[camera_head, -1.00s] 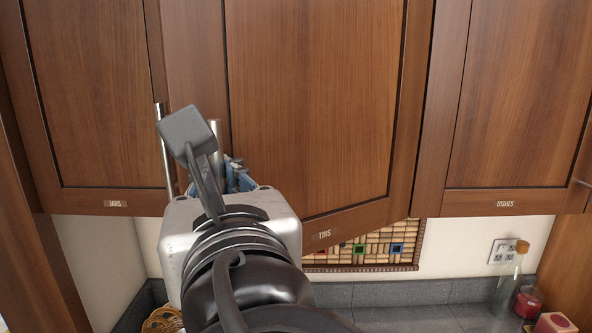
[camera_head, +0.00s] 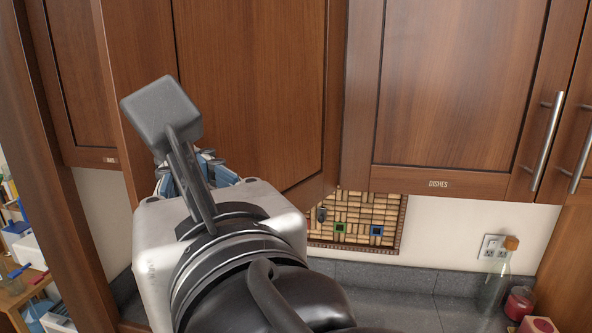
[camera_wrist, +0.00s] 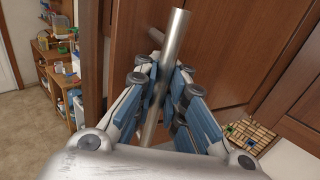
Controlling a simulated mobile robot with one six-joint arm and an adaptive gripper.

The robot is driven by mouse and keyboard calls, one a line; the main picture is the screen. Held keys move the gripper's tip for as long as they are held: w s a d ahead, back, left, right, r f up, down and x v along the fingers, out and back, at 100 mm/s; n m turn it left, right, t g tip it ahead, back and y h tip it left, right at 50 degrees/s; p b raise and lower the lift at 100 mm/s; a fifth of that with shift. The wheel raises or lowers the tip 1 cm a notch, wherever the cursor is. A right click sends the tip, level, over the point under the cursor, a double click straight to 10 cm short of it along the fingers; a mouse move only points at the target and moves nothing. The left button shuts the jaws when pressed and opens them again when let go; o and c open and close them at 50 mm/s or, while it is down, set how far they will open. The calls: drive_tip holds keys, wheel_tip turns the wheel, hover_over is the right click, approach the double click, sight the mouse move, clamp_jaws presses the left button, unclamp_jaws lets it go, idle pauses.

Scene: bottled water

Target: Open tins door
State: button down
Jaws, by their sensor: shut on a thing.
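The tins door (camera_head: 250,90) is a brown wooden cabinet door in the head view, swung partly open, its left edge out toward me. Its label is hidden behind my gripper and arm. The door's handle (camera_wrist: 171,65) is a steel bar, seen in the wrist view between the blue finger pads. My gripper (camera_wrist: 160,90) is shut on this bar. In the head view my gripper (camera_head: 195,172) is at the lower left of the door, and its fingers are mostly hidden by my wrist.
The jars door (camera_head: 75,80) is to the left and the dishes door (camera_head: 450,90) to the right, both shut. Below are a cork board (camera_head: 355,225), a grey counter (camera_head: 390,300) and a glass bottle (camera_head: 495,280). Cluttered shelves (camera_wrist: 60,70) stand at the left.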

drive_tip(key=shift+s+d, duration=0.15)
drive_tip(key=c, duration=2.2)
unclamp_jaws()
drive_tip(key=o, duration=0.4)
drive_tip(key=shift+s, duration=0.15)
drive_tip(key=shift+o, duration=0.7)
